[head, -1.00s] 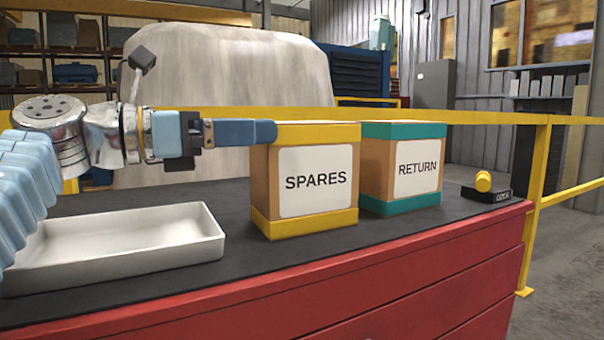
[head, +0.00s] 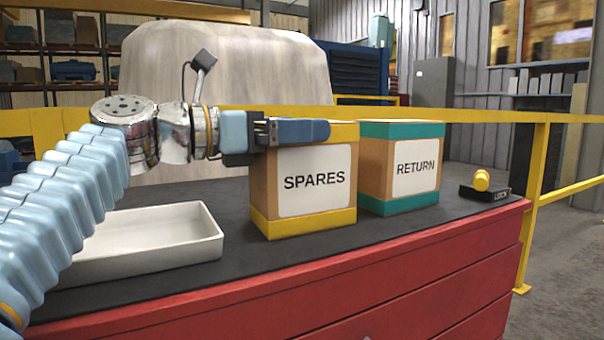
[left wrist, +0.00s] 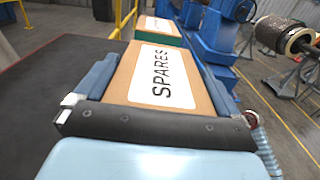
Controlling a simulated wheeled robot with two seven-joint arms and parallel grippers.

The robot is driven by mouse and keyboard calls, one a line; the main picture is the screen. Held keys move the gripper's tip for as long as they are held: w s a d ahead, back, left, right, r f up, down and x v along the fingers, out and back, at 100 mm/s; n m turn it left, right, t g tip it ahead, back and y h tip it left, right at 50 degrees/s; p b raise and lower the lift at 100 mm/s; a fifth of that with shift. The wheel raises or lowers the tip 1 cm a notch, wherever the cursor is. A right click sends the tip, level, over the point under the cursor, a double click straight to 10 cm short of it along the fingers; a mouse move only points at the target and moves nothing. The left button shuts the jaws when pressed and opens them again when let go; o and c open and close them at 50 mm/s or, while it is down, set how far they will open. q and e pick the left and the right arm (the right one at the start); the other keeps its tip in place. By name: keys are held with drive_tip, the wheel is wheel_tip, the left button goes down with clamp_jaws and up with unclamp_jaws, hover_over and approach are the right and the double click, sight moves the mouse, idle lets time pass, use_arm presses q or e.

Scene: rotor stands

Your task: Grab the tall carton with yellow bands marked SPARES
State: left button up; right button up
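The SPARES carton (head: 315,182) is a tall brown box with yellow bands at top and bottom and a white label. It stands upright on the dark bench top, left of the teal-banded RETURN carton (head: 400,170). My left gripper (head: 322,130) reaches in from the left at the height of its upper band. One blue finger crosses the front and hides part of that band. In the left wrist view the SPARES carton (left wrist: 163,75) lies between the two spread fingers, one along each side. I cannot tell whether they touch it. My right gripper is out of view.
A white open tray (head: 215,247) lies on the bench left of the SPARES carton. A small black block with a yellow knob (head: 482,182) sits at the bench's right end. Red drawers (head: 420,275) form the bench front. A yellow rail (head: 480,117) runs behind.

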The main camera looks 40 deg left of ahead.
use_arm(q)
drive_tip(key=c, duration=1.2)
